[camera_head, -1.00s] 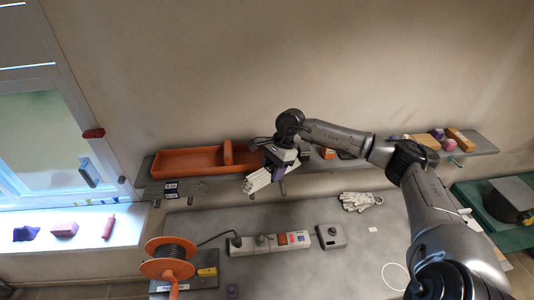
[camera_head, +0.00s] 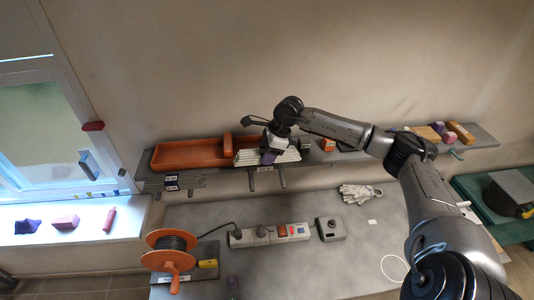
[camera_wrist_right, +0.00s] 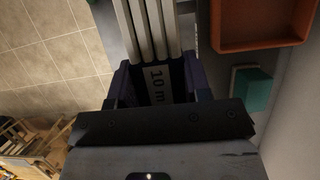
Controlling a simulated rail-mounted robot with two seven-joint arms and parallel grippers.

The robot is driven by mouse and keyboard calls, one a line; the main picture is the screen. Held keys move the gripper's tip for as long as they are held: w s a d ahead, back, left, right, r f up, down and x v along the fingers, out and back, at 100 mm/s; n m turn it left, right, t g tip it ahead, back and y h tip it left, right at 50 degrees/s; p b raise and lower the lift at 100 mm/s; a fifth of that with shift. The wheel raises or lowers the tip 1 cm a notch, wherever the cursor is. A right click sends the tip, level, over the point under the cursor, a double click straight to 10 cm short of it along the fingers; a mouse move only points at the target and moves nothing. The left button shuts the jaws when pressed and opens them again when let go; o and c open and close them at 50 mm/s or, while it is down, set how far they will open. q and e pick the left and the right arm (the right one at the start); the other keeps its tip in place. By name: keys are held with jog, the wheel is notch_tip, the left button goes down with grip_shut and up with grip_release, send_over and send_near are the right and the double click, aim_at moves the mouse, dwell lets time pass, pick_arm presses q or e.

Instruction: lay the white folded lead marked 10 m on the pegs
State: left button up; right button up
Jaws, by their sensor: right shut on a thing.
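The white folded lead (camera_head: 285,156) is in my right gripper (camera_head: 270,152), lying nearly level across the front of the shelf in the head view. In the right wrist view the jaws (camera_wrist_right: 158,90) are shut around its band marked 10 m (camera_wrist_right: 158,78), and several white strands (camera_wrist_right: 150,30) stick out ahead. Two dark pegs (camera_head: 282,178) stick out below the lead, under the shelf edge. Whether the lead touches them I cannot tell. My left gripper is out of view.
An orange tray (camera_head: 185,157) stands on the shelf just left of the lead.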

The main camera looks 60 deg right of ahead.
jog(key=shift+f+b, duration=0.1)
jog(key=shift+b, duration=0.2)
notch_tip(320, 180, down, 7)
jog(key=b, duration=0.6)
jog(key=shift+f, duration=0.2)
jog(key=shift+f, duration=0.2)
dwell(0.5)
jog(key=shift+f+b, duration=0.4)
jog(key=shift+b, duration=0.05)
jog(key=o, duration=1.2)
